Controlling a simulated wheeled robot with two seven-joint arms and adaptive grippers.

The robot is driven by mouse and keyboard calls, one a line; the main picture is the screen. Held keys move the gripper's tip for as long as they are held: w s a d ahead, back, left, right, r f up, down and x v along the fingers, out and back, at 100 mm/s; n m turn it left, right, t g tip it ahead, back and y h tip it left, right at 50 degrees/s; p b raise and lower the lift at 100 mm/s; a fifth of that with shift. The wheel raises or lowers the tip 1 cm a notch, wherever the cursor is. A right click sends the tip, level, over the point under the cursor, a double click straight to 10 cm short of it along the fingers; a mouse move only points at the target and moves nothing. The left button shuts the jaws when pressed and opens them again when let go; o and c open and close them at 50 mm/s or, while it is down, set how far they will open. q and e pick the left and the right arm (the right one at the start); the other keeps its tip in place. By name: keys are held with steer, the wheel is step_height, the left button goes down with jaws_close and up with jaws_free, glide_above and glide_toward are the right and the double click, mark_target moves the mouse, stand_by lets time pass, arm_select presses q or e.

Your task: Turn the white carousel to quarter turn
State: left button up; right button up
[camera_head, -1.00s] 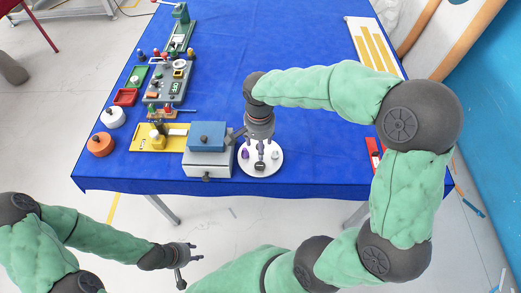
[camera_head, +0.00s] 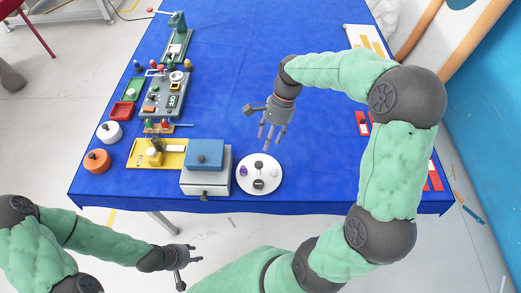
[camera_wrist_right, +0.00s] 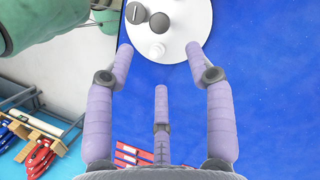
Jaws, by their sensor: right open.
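The white carousel (camera_head: 260,192) is a round disc near the table's front edge. It bears a purple piece (camera_head: 243,171) at left, a pale grey piece (camera_head: 274,171) at right, a dark piece (camera_head: 259,184) at the front and a dark round one near the middle. My right gripper (camera_head: 269,137) is open and empty, just behind and above the disc, apart from it. In the right wrist view the carousel (camera_wrist_right: 190,40) is cut off at the top, beyond the spread fingers (camera_wrist_right: 161,60). My left gripper (camera_head: 190,262) is open and empty, off the table's front edge.
A grey box with a blue top (camera_head: 205,152) stands close left of the carousel. A yellow tray (camera_head: 140,158), round orange (camera_head: 97,161) and white (camera_head: 109,131) pieces and a grey panel (camera_head: 165,93) are further left. Red-and-white pieces (camera_head: 362,123) lie right. The middle cloth is clear.

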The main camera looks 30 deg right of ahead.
mark_target(259, 163)
steer(key=b+x, duration=0.1)
steer(key=x, duration=0.9)
steer(key=shift+a+f+b, duration=0.1)
steer(key=shift+a+b, duration=0.1)
steer(key=shift+b, duration=0.2)
jaws_close()
